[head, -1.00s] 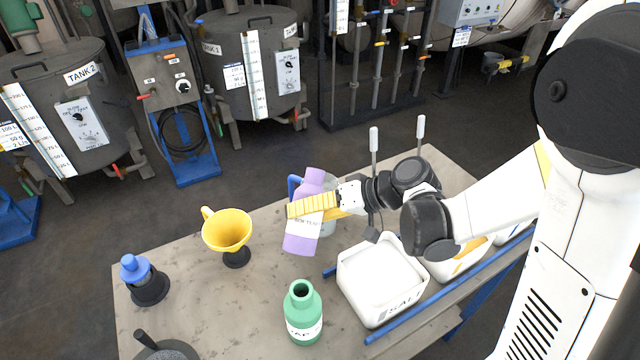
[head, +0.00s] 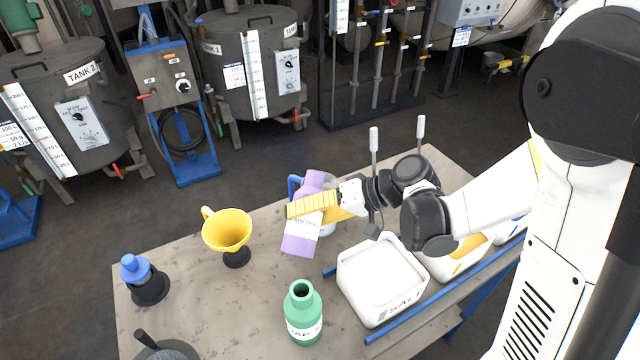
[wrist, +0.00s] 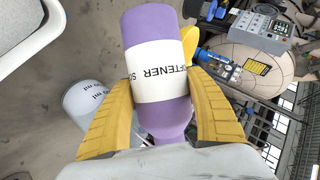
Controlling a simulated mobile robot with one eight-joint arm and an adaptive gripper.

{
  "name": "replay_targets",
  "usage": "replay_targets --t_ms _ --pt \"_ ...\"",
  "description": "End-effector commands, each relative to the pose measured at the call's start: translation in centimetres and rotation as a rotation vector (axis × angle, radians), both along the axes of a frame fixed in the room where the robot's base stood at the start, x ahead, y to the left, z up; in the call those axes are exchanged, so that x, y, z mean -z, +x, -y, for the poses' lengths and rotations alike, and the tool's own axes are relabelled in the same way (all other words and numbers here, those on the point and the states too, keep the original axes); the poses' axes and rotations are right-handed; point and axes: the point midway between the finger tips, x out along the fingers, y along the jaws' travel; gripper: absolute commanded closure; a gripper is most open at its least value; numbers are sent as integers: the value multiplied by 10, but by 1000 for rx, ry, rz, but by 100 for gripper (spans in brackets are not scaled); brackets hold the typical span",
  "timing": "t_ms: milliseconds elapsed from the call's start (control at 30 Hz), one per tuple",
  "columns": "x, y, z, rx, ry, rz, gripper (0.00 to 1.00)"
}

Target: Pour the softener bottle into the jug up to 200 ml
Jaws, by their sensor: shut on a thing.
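The purple softener bottle (head: 298,240) with a white label is held by my gripper (head: 313,205). In the wrist view, the two yellow fingers press on both sides of the bottle (wrist: 160,125) around its label. In the head view the bottle is tilted, its top end leaning up and right by the jug. The jug (head: 328,228) is a pale translucent vessel with a blue handle, mostly hidden behind the bottle and gripper. It also shows in the wrist view (wrist: 85,98) with ml marks. Whether liquid flows or how full the jug is cannot be seen.
A green bottle (head: 303,317) stands in front. A white salt bin (head: 345,290) is right of it.

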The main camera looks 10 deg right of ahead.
Motion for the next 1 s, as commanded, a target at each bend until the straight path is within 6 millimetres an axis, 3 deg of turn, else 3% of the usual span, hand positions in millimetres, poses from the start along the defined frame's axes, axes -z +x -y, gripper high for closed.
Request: replay_targets --t_ms 1000 --pt "0 -4 -2 1 44 -104 79"
